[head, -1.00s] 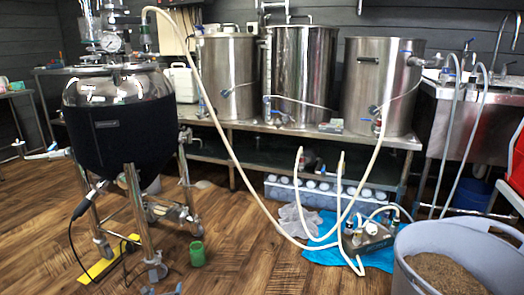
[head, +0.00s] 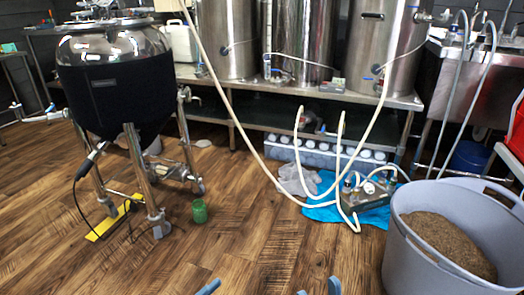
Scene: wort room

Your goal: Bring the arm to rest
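Only fingertips of my grippers show, at the bottom edge of the head view. Two blue-grey fingertips stand apart with bare floor between them, and I take them for my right gripper (head: 318,289). Nothing shows between them. A single slanted blue-grey tip left of them appears to be my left gripper (head: 208,287); its other finger cannot be made out. Both arms are out of frame. The tips appear over the wooden floor (head: 250,250), clear of other things in the picture.
A black-jacketed steel vessel (head: 112,92) on legs stands left, with a green cup (head: 199,211) nearby. A grey tub of grain (head: 400,255) stands right. A pump (head: 366,190) with hoses lies on a blue cloth (head: 318,212). Steel kettles (head: 227,40) stand behind. The middle floor is clear.

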